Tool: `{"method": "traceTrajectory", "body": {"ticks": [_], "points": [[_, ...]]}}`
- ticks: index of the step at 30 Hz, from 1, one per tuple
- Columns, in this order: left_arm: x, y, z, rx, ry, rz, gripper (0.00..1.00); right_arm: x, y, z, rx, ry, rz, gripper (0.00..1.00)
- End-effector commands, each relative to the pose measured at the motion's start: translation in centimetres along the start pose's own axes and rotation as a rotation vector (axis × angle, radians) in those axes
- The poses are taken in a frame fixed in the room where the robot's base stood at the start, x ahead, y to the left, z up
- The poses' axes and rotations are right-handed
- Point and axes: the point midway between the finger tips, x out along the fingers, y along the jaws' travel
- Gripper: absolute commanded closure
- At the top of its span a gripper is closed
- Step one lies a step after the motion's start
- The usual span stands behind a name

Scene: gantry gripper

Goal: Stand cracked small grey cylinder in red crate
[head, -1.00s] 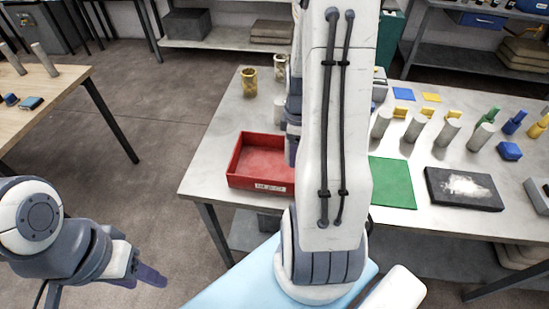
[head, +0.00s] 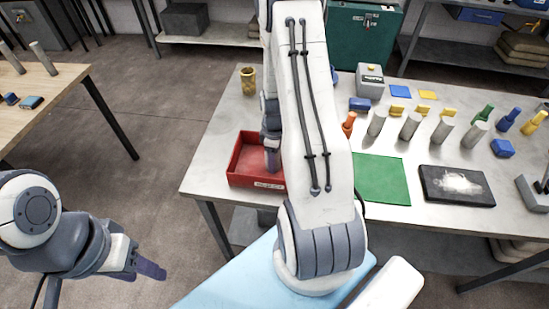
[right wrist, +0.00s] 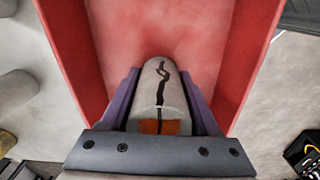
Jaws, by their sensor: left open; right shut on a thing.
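The red crate (head: 243,180) stands at the left front of the grey table, and its red floor and walls (right wrist: 95,55) fill most of the right wrist view. My right gripper (head: 272,160) reaches down into the crate's right part and is partly hidden by my arm. In the right wrist view it is shut on a small grey cylinder (right wrist: 158,80) with a dark jagged crack down its side. Whether the cylinder touches the crate floor I cannot tell. My left gripper (head: 150,270) is open and empty, low at the left, away from the table.
A brass-coloured cup (head: 249,81) stands behind the crate. Several grey cylinders (head: 410,126) stand to the right, behind a green mat (head: 382,180) and a dark slab (head: 456,186). The crate's left part looks clear.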

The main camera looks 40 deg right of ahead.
Motion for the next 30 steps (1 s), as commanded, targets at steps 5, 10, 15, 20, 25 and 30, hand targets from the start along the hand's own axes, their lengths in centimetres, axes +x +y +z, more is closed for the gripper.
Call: {"method": "traceTrajectory", "body": {"ticks": [5, 10, 15, 20, 25, 30], "points": [[0.3, 0.0, 0.0, 0.0, 0.0, 0.0, 0.5, 0.4, 0.0, 0.0, 0.0, 0.0, 0.001, 1.0], [0.2, 0.0, 0.0, 0.0, 0.0, 0.0, 0.5, 0.3, 0.0, 0.0, 0.0, 0.0, -0.001, 0.08], [0.2, 0.0, 0.0, 0.0, 0.0, 0.0, 0.5, 0.3, 0.0, 0.0, 0.0, 0.0, -0.001, 0.08], [-0.2, 0.0, 0.0, 0.0, 0.0, 0.0, 0.5, -0.2, 0.0, 0.0, 0.0, 0.0, 0.0, 0.08], [0.6, -0.1, 0.0, 0.0, 0.0, 0.0, 0.5, -2.0, 0.1, -0.1, 0.0, 0.002, 0.005, 0.08], [1.4, -0.1, 0.1, 0.001, 0.0, 0.0, 0.5, -5.4, 0.1, -0.1, 0.0, 0.003, 0.006, 0.08]]}}
